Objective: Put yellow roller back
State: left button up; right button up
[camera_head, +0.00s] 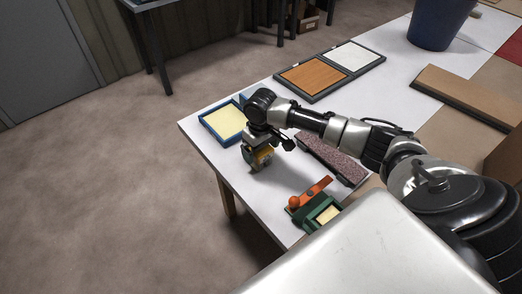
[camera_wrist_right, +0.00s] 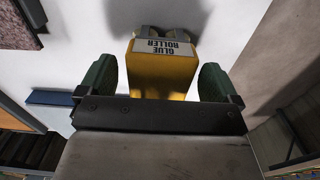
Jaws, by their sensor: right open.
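The yellow roller (camera_head: 262,158) is near the left edge of the white table, under my right gripper (camera_head: 259,151). In the right wrist view the yellow roller (camera_wrist_right: 162,75) has a label reading "GLUE ROLLER". It lies between the two green finger pads of my right gripper (camera_wrist_right: 160,82), which is open, with a gap on each side. The arm and hand hide part of the roller in the head view. My left gripper is not in view.
A blue tray (camera_head: 241,138) with a pale yellow inside stands behind the gripper. A green holder (camera_head: 307,222) with an orange-handled tool (camera_head: 312,193) is in front. A speckled strip (camera_head: 332,157) lies to the right. The table edge is close on the left.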

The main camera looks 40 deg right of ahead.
notch_tip(320, 180, up, 11)
dwell(0.3)
dwell(0.5)
